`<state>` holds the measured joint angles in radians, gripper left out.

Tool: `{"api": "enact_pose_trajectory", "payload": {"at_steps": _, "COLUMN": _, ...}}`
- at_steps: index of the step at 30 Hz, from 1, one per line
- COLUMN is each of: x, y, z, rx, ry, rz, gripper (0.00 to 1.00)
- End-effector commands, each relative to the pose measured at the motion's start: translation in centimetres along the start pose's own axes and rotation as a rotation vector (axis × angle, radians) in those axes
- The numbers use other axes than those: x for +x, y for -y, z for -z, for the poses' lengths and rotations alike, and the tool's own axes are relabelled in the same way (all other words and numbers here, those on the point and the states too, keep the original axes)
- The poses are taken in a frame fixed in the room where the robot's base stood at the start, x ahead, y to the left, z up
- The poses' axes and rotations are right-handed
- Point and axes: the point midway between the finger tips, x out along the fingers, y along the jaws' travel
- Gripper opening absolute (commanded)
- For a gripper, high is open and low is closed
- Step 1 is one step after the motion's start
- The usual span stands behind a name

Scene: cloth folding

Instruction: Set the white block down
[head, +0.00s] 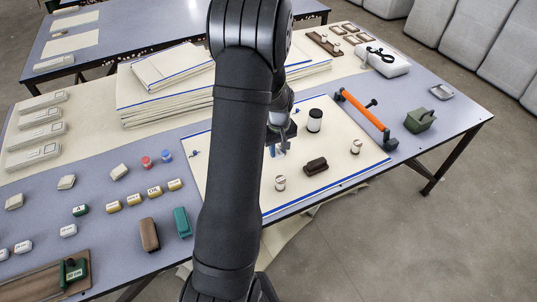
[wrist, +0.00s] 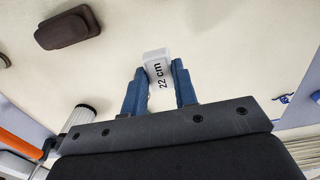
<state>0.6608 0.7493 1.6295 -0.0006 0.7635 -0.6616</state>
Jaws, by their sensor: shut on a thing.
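The white block (wrist: 157,67), marked "22 cm", is between the two blue fingertips of my gripper (wrist: 158,82) in the wrist view. The fingers are shut on its sides. Cream cloth lies below it; I cannot tell whether the block touches the cloth. In the head view my gripper (head: 277,149) is over the cream cloth with a blue edge (head: 335,170), and my arm hides much of the cloth's left part. The block is not clear in the head view.
A dark brown block (head: 316,166), a black-topped cylinder (head: 315,120) and small metal weights (head: 280,183) stand on the cloth. An orange-handled tool (head: 365,115) lies at its right edge. A folded cloth stack (head: 150,100) is behind. Bare cloth surrounds the gripper.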

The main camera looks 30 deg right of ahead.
Motion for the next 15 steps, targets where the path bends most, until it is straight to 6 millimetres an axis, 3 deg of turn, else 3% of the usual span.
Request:
{"api": "enact_pose_trajectory", "payload": {"at_steps": 6, "x": 2.5, "y": 1.9, "z": 3.7, "rx": -0.001, "ry": 0.0, "rz": 0.0, "gripper": 0.05}}
{"api": "enact_pose_trajectory", "payload": {"at_steps": 15, "x": 4.4, "y": 2.4, "z": 4.5, "rx": 0.001, "ry": 0.002, "rz": 0.001, "gripper": 0.05}}
